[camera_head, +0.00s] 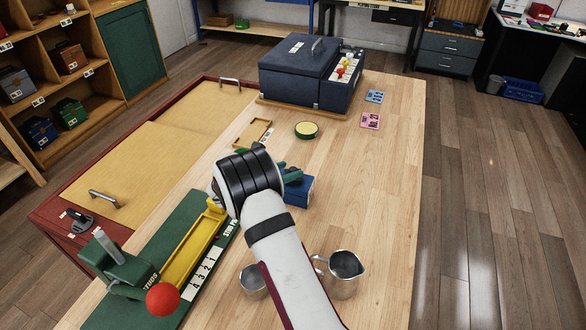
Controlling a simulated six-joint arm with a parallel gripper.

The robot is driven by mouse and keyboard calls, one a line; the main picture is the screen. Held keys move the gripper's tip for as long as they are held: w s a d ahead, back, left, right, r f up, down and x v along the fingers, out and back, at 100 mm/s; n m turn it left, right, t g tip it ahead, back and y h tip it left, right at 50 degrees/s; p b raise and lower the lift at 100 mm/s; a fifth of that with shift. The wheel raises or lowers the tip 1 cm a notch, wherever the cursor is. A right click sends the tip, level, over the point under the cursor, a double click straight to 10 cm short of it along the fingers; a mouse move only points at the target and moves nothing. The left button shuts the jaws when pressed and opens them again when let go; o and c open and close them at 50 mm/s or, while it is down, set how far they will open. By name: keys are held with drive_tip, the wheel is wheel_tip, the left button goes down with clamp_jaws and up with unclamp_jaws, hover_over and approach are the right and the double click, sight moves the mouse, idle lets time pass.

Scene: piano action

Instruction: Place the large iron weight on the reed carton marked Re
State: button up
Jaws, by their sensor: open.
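My arm reaches in from the bottom, and its black ribbed wrist end (248,180) is over the middle of the table. My gripper (262,150) is open; the wrist mostly hides its fingers. A blue box (298,190) sits on the table just right of the wrist, partly covered by it. A dark green piece (292,171) shows at its top; I cannot tell whether it is part of the box. I cannot make out the large iron weight or a carton marked Re; the arm may hide them.
A green stand (125,268) with yellow trough (190,255) and red ball (163,299) is front left. Metal jugs (345,268) flank my forearm. A round tin (306,130), small yellow tray (253,133) and dark blue case (300,75) lie farther back.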

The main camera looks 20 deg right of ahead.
drive_tip(key=v, duration=0.9)
drive_tip(key=s+d+r+m+g+y, duration=0.1)
drive_tip(key=s+r+m+g+y, duration=0.2)
drive_tip(key=s+m, duration=0.55)
drive_tip(key=s+d+r+m+g+y, duration=0.1)
drive_tip(key=s+r+m+g, duration=0.35)
drive_tip(key=s, duration=0.75)
drive_tip(key=s+a+m+y, duration=0.4)
drive_tip(key=s+a+m, duration=0.2)
drive_tip(key=s+m, duration=0.2)
drive_tip(key=s+a+m+t+y, duration=0.1)
drive_tip(key=s+a+m+y, duration=0.4)
drive_tip(key=s, duration=0.5)
drive_tip(key=a+m, duration=0.2)
drive_tip(key=m, duration=0.1)
drive_tip(key=shift+r, duration=0.15)
